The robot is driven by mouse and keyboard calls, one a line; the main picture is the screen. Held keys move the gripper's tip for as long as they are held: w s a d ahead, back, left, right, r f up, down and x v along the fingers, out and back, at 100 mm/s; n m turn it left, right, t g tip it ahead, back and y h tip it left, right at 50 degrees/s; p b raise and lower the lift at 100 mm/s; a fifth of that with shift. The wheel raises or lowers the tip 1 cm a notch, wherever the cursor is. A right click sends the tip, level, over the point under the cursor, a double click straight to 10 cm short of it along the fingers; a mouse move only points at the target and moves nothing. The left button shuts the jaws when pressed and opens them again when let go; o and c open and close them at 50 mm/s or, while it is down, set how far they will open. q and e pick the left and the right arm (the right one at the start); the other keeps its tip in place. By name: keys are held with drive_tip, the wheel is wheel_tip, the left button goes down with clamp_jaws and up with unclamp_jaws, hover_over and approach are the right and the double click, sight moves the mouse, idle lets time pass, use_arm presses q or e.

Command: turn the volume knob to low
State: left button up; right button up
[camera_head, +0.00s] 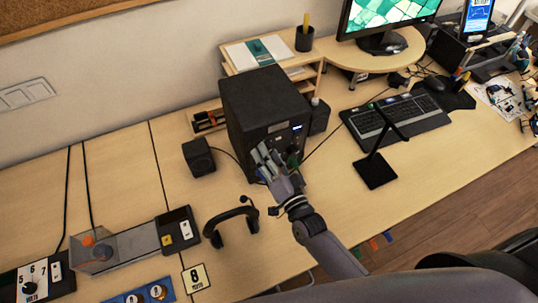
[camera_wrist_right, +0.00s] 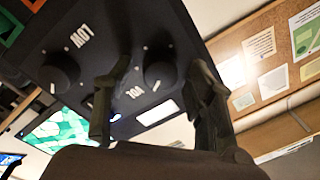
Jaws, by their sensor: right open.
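A large black box (camera_head: 262,95) stands on the desk, with a small lit display (camera_head: 297,128) on its front. My right gripper (camera_head: 266,163) is in front of the lower part of that face, its fingers apart. In the right wrist view the box's front panel (camera_wrist_right: 115,30) appears turned over, with white lettering that looks like VOL beside a round dark knob (camera_wrist_right: 160,72). This knob lies between the open fingers (camera_wrist_right: 157,97) in the picture; I cannot tell whether they touch it. A second dark knob (camera_wrist_right: 60,70) sits to the left. My left gripper is not in view.
A small black speaker (camera_head: 199,157) stands left of the box and another (camera_head: 319,116) right of it. A headset (camera_head: 232,222) lies in front. A keyboard (camera_head: 396,126) and a black stand (camera_head: 376,170) are to the right.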

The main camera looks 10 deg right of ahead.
drive_tip(key=v, duration=1.2)
idle(0.3)
